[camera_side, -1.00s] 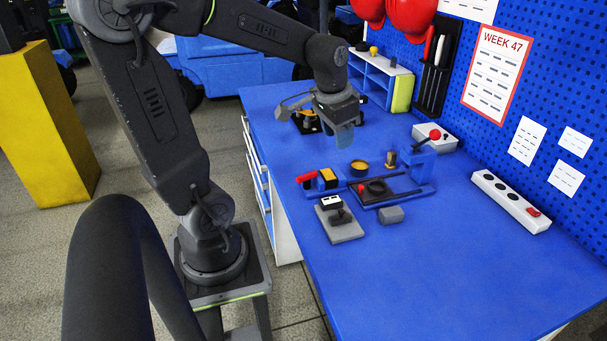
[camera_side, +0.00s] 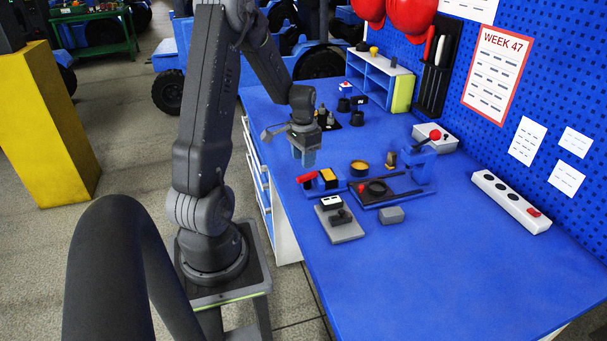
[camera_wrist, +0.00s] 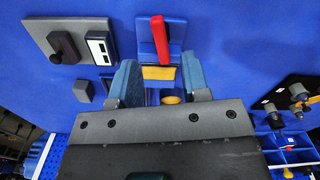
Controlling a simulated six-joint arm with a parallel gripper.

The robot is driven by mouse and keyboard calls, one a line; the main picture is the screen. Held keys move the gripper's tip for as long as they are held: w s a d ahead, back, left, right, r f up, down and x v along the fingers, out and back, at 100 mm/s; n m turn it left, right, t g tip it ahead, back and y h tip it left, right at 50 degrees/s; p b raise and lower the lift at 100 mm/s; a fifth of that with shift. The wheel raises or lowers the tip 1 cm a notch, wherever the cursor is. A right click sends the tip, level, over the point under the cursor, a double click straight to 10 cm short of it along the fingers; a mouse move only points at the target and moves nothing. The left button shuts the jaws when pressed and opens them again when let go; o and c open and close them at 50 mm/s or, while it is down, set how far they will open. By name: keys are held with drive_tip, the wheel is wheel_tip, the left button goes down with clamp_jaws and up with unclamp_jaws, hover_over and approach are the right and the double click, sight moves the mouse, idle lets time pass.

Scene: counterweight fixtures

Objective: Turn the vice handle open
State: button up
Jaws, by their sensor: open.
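The vice handle is a red lever (camera_side: 307,177) at the left end of a small blue fixture with a yellow-and-black block (camera_side: 328,178). In the wrist view the red handle (camera_wrist: 162,42) runs upright in the picture on its blue base, above the yellow-faced block (camera_wrist: 158,72). My gripper (camera_side: 304,160) hangs above the bench, just behind the handle in the side view, and appears apart from it. Its two blue fingers (camera_wrist: 159,66) are spread and empty, with the block and lower handle end showing between them in the wrist view.
A grey plate with a black knob and white switch (camera_side: 340,222) stands in front. A grey block (camera_side: 391,214) sits nearby. Several dark fittings (camera_side: 357,118) stand behind. The front right bench is clear.

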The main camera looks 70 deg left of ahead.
sight(303, 176)
wheel_tip(303, 176, down, 6)
idle(0.5)
clamp_jaws()
